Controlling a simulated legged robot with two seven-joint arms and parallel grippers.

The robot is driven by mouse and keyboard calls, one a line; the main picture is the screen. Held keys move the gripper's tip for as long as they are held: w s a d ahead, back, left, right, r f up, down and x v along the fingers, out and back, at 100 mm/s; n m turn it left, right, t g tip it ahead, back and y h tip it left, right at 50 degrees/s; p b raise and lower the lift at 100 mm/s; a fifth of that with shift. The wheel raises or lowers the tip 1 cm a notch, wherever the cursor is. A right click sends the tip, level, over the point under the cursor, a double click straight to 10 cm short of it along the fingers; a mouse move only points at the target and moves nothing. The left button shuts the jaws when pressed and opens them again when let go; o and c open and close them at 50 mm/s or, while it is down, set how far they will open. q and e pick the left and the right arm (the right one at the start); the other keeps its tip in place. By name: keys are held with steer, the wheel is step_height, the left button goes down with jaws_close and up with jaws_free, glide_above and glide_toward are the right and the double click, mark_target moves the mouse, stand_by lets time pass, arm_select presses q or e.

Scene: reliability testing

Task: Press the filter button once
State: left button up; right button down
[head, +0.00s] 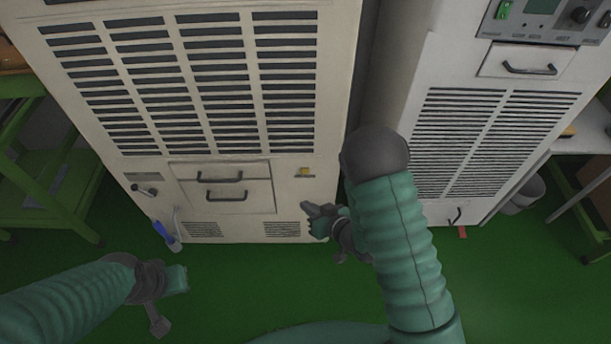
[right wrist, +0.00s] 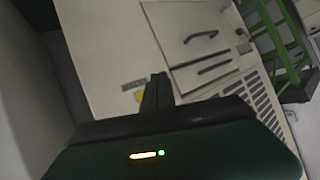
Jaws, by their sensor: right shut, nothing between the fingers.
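A small yellow button (head: 304,171) sits on the lower right of the left white cabinet's front, right of the drawer handles, with a dark label beneath it. In the right wrist view the yellow button (right wrist: 139,97) shows just left of the fingertips, beside a dark label. My right gripper (head: 308,208) is shut and empty, below the button in the head view; in the right wrist view its fingers (right wrist: 158,82) point up toward the panel. I cannot tell whether they touch it. My left gripper (head: 180,279) is at the lower left, away from the cabinet; its jaw state is unclear.
A second cabinet (head: 410,95) stands at right. Green shelving (head: 50,215) is at far left. The green floor (head: 240,290) is clear in front.

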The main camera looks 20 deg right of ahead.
mark_target(305, 171)
steer(key=shift+w, duration=0.1)
steer(key=w+d, duration=0.2)
steer(key=w, duration=0.6)
steer(key=shift+w+d, duration=0.15)
steer(key=shift+d, duration=0.05)
stand_by(1.8)
steer(key=shift+w+d, duration=0.1)
steer(key=shift+w, duration=0.25)
steer(key=shift+w+d, duration=0.1)
steer(key=shift+w, duration=0.25)
stand_by(0.5)
steer(key=shift+s+r, duration=0.1)
steer(key=shift+s+a, duration=0.2)
steer(key=shift+s, duration=0.45)
steer(key=shift+s, duration=0.1)
